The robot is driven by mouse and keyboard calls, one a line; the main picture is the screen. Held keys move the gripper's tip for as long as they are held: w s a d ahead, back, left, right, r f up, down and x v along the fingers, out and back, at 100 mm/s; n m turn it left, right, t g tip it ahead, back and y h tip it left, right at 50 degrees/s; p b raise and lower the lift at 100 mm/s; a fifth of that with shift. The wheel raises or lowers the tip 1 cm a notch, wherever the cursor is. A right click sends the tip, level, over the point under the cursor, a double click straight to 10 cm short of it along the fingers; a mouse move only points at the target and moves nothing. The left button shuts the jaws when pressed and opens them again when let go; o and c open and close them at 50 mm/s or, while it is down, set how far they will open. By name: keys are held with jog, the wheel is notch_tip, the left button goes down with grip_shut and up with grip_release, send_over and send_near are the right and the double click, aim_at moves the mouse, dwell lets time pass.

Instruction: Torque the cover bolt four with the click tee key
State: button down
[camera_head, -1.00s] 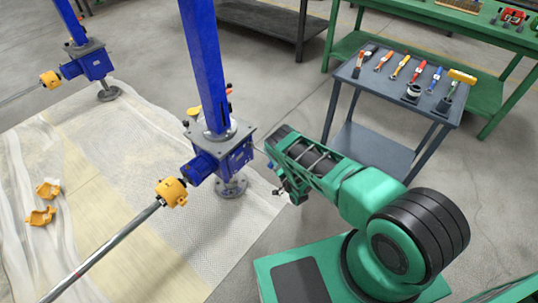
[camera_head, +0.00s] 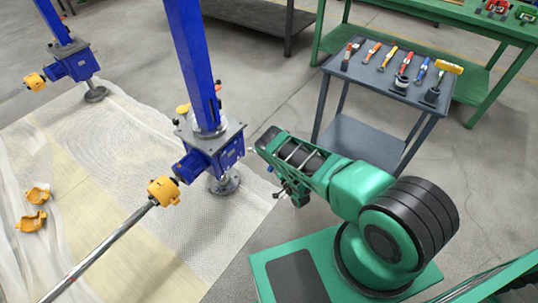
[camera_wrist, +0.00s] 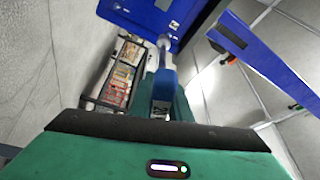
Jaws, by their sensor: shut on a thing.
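The nearer blue screw jack (camera_head: 212,150) stands upright on its round foot, with a blue column above its gear housing. Its cover bolts are too small to tell apart. My gripper (camera_head: 287,190) is just right of this jack, apart from it in the head view. In the wrist view my gripper is shut on the click tee key (camera_wrist: 165,90), whose blue part and grey shaft show. The shaft points towards a blue face of the jack (camera_wrist: 145,14); I cannot tell whether it touches. The key is mostly hidden in the head view.
An orange coupling (camera_head: 163,191) and a long shaft (camera_head: 105,245) run off the jack to the lower left. A second jack (camera_head: 70,62) stands at the far left. Orange guard halves (camera_head: 36,195) lie on the mat. A grey trolley (camera_head: 375,85) with tools stands behind my arm.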

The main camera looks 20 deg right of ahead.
jog(key=s+a+f+m+g, duration=0.6)
jog(key=s+a+f+m, duration=0.3)
jog(key=f+m, duration=0.5)
jog(key=w+a+r+n+t+h, duration=0.1)
jog(key=w+a+r+n+t, duration=0.1)
jog(key=w+n, duration=0.4)
jog(key=shift+a+n+t, duration=0.3)
jog(key=shift+a+t, duration=0.5)
jog(key=shift+a, duration=0.05)
jog(key=shift+a+r, duration=0.1)
dwell(0.4)
jog(key=shift+w+a, duration=0.4)
jog(key=shift+w, duration=0.2)
dwell(0.6)
